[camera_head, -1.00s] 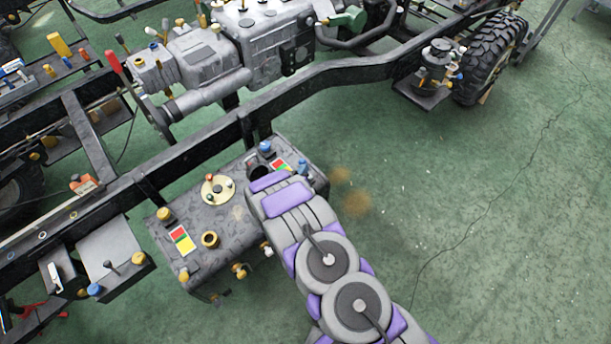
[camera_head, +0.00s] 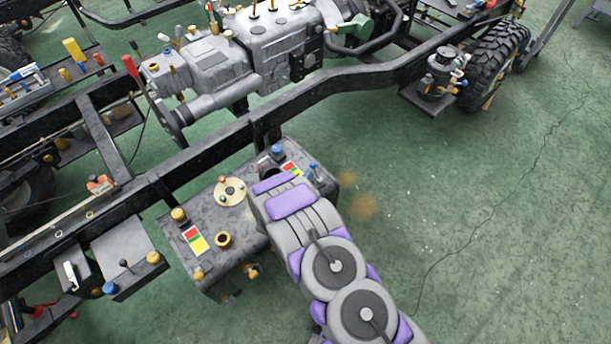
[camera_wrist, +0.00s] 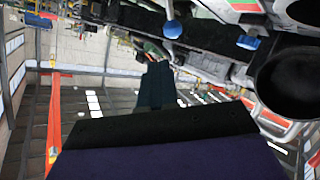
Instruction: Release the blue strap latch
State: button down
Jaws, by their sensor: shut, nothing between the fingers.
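A grey tank (camera_head: 222,245) hangs on the near side of the black chassis rail. Two small blue parts show at its far right corner: a blue cap (camera_head: 277,151) and a blue latch-like piece (camera_head: 313,169). I cannot tell for sure which is the strap latch. In the wrist view a blue round end (camera_wrist: 172,29) and a second blue one (camera_wrist: 249,43) hang at the top, above and right of my gripper (camera_wrist: 157,75). My gripper is shut and empty, apart from both in the picture. In the head view my own arm hides it.
A dark round opening (camera_wrist: 293,82) fills the right of the wrist view. The black rail (camera_head: 215,148) runs behind the tank. A grey engine block (camera_head: 265,45) sits beyond it. The green floor (camera_head: 500,200) to the right is clear.

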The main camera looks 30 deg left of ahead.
jog(key=shift+a+r+p+v, duration=0.6)
jog(key=shift+p+v, duration=0.1)
jog(key=shift+v, duration=3.75)
jog(key=w+r+m+g, duration=0.2)
jog(key=w+r+g, duration=0.25)
jog(key=r, duration=0.25)
jog(key=s+d+r+m+g+y, duration=0.15)
jog(key=d+r+g, duration=0.25)
jog(key=d+r, duration=0.85)
jog(key=s+d+r+m+g+h, duration=0.1)
jog(key=s+d+r+g, duration=0.1)
jog(key=s+d+r, duration=0.5)
jog(key=s+d+r+g, duration=0.2)
jog(key=s+d+r, duration=0.25)
jog(key=d, duration=0.35)
jog(key=s+d+r+m+g+h, duration=0.1)
jog(key=s+d+r, duration=0.1)
jog(key=s+d, duration=0.5)
jog(key=s+d+r+m+g+h, duration=0.1)
jog(key=s+d+r+g, duration=0.1)
jog(key=s+d, duration=0.5)
jog(key=s+r, duration=0.1)
jog(key=s, duration=0.4)
jog(key=shift+m, duration=0.35)
